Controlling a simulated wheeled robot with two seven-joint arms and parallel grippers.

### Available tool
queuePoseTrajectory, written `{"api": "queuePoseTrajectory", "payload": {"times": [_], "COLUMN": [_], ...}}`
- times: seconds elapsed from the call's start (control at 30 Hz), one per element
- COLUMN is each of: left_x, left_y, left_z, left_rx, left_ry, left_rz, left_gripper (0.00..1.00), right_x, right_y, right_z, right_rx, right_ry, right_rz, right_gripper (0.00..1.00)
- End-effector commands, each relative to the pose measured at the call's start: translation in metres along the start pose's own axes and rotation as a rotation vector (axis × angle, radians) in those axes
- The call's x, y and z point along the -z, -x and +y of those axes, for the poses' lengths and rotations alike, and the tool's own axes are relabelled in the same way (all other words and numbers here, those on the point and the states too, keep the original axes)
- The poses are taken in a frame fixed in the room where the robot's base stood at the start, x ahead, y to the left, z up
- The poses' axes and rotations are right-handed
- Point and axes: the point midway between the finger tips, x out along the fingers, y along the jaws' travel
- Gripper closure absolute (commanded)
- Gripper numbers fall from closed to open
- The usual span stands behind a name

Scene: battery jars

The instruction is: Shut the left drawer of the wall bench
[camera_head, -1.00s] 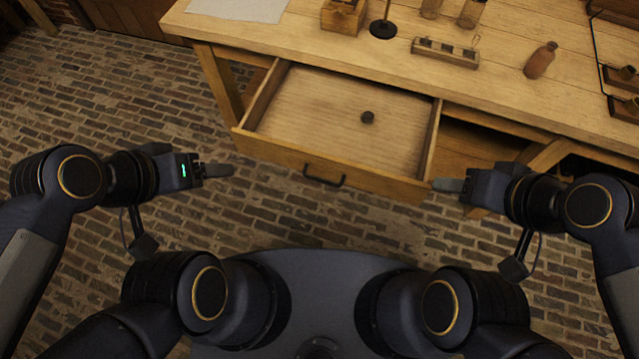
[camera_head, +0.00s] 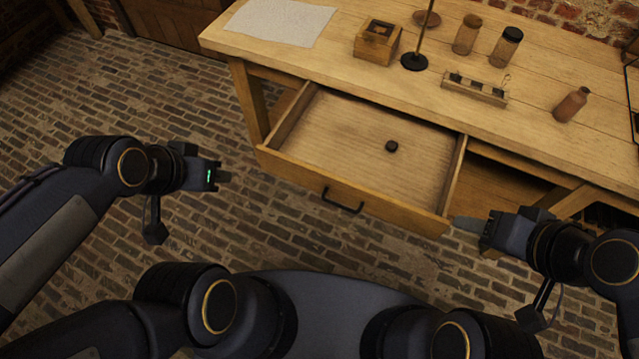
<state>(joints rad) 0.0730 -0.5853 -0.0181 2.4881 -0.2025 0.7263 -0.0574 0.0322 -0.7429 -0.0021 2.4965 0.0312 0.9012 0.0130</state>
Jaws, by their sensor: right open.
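The left drawer (camera_head: 400,215) of the wooden wall bench (camera_head: 350,72) is pulled well out, its inside facing up to me. Its dark bar handle (camera_head: 342,204) is on the front panel. A small dark round object (camera_head: 391,146) lies on the drawer floor. My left gripper (camera_head: 222,177) is left of the drawer front, apart from it; its fingers are too foreshortened to read. My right gripper (camera_head: 468,224) is open and empty, just right of the drawer's front right corner; I cannot tell whether it touches.
On the bench top are a paper sheet (camera_head: 280,22), a wooden box (camera_head: 379,40), a stand (camera_head: 414,62), two jars (camera_head: 506,47), a small rack (camera_head: 474,90) and a brown bottle (camera_head: 571,105). The brick floor (camera_head: 130,85) left of the bench is clear.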

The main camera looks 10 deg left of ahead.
Motion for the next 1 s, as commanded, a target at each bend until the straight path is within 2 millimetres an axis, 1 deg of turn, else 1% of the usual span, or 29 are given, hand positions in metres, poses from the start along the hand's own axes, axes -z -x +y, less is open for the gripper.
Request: {"api": "queuePoseTrajectory", "payload": {"times": [0.03,0.07,0.1,0.17,0.2,0.23,0.27,0.3,0.33,0.4,0.5,0.6,0.7,0.77,0.87,0.97,1.0], "left_x": [0.008,0.014,0.022,0.032,0.037,0.04,0.042,0.042,0.039,0.03,0.01,-0.007,-0.016,-0.019,-0.021,-0.024,-0.025], "left_y": [-0.015,-0.024,-0.037,-0.058,-0.073,-0.085,-0.097,-0.112,-0.123,-0.146,-0.167,-0.176,-0.18,-0.184,-0.196,-0.214,-0.223], "left_z": [-0.017,-0.028,-0.039,-0.052,-0.056,-0.056,-0.054,-0.05,-0.045,-0.029,-0.005,0.014,0.024,0.026,0.03,0.036,0.039], "left_rx": [0.065,0.103,0.142,0.176,0.18,0.171,0.154,0.118,0.083,-0.017,-0.169,-0.287,-0.348,-0.361,-0.363,-0.362,-0.363], "left_ry": [-0.105,-0.186,-0.305,-0.496,-0.629,-0.73,-0.83,-0.959,-1.05,-1.237,-1.431,-1.543,-1.593,-1.606,-1.61,-1.608,-1.609], "left_rz": [-0.017,-0.017,-0.017,-0.017,-0.014,-0.009,-0.003,0.009,0.02,0.057,0.123,0.181,0.216,0.225,0.228,0.227,0.227], "left_gripper": [0.74,0.78,0.83,0.91,0.96,1.0,1.0,1.0,1.0,1.0,1.0,1.0,1.0,1.0,1.0,1.0,1.0], "right_x": [0.001,0.001,0.002,0.002,0.003,0.003,0.003,0.004,0.004,0.004,0.005,0.005,0.005,0.003,-0.001,-0.008,-0.011], "right_y": [0.002,0.002,0.003,0.004,0.005,0.006,0.006,0.007,0.007,0.008,0.009,0.01,0.009,0.006,-0.003,-0.016,-0.022], "right_z": [-0.001,-0.001,-0.002,-0.002,-0.002,-0.003,-0.003,-0.003,-0.003,-0.004,-0.004,-0.004,-0.004,-0.003,0.001,0.007,0.01], "right_rx": [0.0,0.0,0.0,0.0,0.0,0.0,0.0,0.0,0.0,0.0,0.0,0.0,0.0,0.0,0.0,0.0,0.0], "right_ry": [0.0,0.0,0.0,0.0,0.0,0.0,0.0,0.0,0.0,0.0,0.0,0.0,0.0,0.0,0.0,0.0,0.0], "right_rz": [0.0,0.0,0.0,0.0,0.0,0.0,0.0,0.0,0.0,0.0,0.0,0.0,0.0,0.0,0.0,0.0,0.0], "right_gripper": [0.5,0.5,0.5,0.5,0.5,0.5,0.5,0.5,0.5,0.5,0.5,0.5,0.5,0.5,0.5,0.5,0.5]}}
